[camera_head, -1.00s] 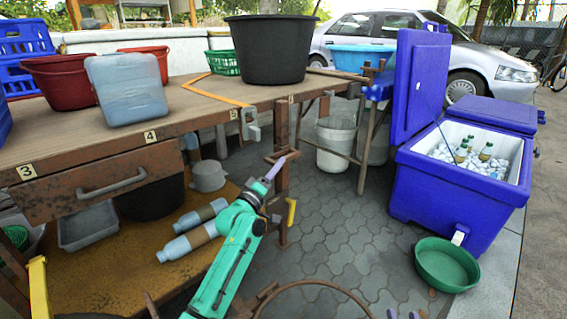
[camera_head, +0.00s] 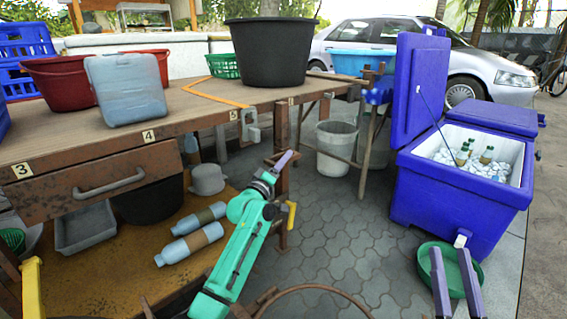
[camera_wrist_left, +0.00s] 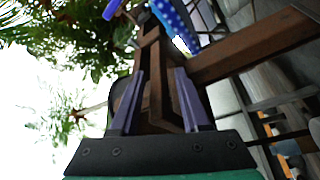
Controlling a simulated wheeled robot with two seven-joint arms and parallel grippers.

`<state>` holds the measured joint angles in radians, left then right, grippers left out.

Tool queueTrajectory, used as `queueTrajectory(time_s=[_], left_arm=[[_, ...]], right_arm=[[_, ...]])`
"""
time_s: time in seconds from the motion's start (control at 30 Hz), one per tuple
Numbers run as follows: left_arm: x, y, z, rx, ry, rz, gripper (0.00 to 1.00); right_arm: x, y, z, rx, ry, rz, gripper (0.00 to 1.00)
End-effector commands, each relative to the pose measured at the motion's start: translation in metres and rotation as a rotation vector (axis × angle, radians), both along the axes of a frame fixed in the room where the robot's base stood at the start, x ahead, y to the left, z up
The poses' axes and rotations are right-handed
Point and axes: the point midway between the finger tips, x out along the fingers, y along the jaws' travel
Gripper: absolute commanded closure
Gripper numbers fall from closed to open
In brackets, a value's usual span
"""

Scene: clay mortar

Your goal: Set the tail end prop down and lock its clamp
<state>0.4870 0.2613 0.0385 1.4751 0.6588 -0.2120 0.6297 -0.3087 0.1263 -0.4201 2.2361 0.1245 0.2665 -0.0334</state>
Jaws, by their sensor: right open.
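A brown post (camera_head: 281,226) with a yellow handle (camera_head: 291,214) stands below the table's right end. I cannot tell for sure whether it is the tail end prop, or whether its clamp is locked. My left gripper (camera_head: 283,160), at the end of a green arm, is near the top of this post. In the left wrist view its purple fingers (camera_wrist_left: 158,75) are apart, with a brown wooden bar (camera_wrist_left: 152,62) seen between them. Any contact is unclear. My right gripper (camera_head: 452,258) is open and empty at the lower right, in front of the green basin.
The wooden table (camera_head: 200,112) holds a black tub (camera_head: 270,50) and a blue container (camera_head: 125,90). Blue bottles (camera_head: 190,245) lie on the lower shelf. A blue cooler (camera_head: 440,195) and green basin (camera_head: 426,262) stand right. A brown hoop (camera_head: 315,285) crosses the bottom. Paving between is clear.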

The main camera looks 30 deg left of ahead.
Motion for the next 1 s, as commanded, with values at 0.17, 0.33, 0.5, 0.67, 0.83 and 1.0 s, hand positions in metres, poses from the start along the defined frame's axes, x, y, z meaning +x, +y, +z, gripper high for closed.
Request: queueTrajectory(time_s=[0.17, 0.33, 0.5, 0.67, 0.83, 1.0], left_arm=[[-0.0002, 0.0001, -0.0001, 0.000, 0.000, 0.000, 1.00], [-0.0002, 0.0001, -0.0002, 0.000, 0.000, 0.000, 1.00], [-0.0002, 0.0002, -0.0003, 0.000, 0.000, 0.000, 1.00], [-0.0002, 0.0002, -0.0004, 0.000, 0.001, 0.001, 1.00], [-0.0002, 0.0002, -0.0004, 0.000, 0.001, 0.001, 1.00], [-0.0002, 0.0003, -0.0005, 0.000, 0.001, 0.001, 1.00]], right_arm=[[0.0001, 0.0000, -0.0003, 0.000, 0.001, 0.000, 0.50], [0.0002, 0.0000, -0.0004, 0.000, 0.001, 0.000, 0.50], [0.0002, 0.0001, -0.0006, -0.001, 0.002, 0.000, 0.50], [0.0003, 0.0001, -0.0008, -0.001, 0.002, 0.000, 0.50], [0.0002, 0.0002, -0.0009, -0.001, 0.003, 0.000, 0.50], [0.0002, 0.0002, -0.0010, -0.001, 0.003, 0.001, 0.50]])
